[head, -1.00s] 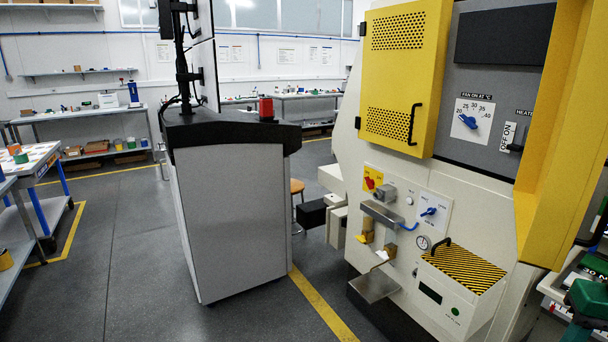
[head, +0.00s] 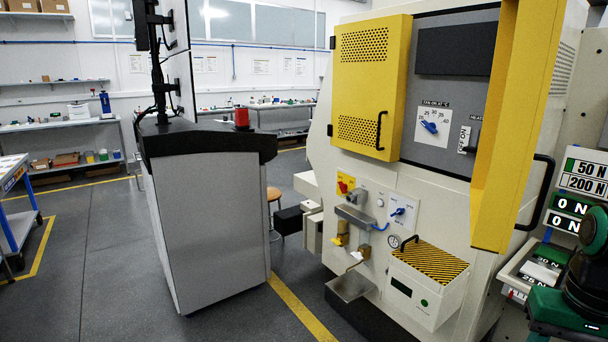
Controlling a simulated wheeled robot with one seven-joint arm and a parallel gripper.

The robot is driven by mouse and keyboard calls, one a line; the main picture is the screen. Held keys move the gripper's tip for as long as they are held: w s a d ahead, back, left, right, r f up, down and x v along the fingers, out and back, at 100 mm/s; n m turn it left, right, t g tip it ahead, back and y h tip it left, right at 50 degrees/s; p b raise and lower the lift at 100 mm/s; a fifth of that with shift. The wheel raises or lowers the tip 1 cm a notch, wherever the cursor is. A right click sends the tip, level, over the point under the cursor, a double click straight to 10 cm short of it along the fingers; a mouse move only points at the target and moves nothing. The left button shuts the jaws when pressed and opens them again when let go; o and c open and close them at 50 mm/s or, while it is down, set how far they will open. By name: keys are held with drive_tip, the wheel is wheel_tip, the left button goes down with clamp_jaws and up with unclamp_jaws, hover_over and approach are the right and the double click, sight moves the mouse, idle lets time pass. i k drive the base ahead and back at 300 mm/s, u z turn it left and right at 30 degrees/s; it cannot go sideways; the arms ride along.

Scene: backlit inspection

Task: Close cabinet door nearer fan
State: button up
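The cabinet has two yellow doors. The left door (head: 372,88) is perforated, with a black handle (head: 380,130) at its right edge, and looks shut or nearly shut against the front. The right door (head: 508,125) stands swung out toward me, seen steeply from the side. A black bar handle (head: 541,195) shows just right of it. Between the doors is a bare grey panel (head: 455,110) with the fan dial (head: 429,126), next to the left door, and a heater switch (head: 464,140), closer to the right door. My gripper is not in view.
A grey console (head: 212,225) stands left of the cabinet. A striped box (head: 436,275) and a metal tray (head: 350,286) jut from the cabinet's lower front. Grey floor (head: 110,290) is clear at left.

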sight(529, 33)
drive_tip(key=u, duration=1.95)
drive_tip(key=k, duration=1.2)
drive_tip(key=z, duration=1.9)
drive_tip(key=i, duration=1)
drive_tip(key=z, duration=0.05)
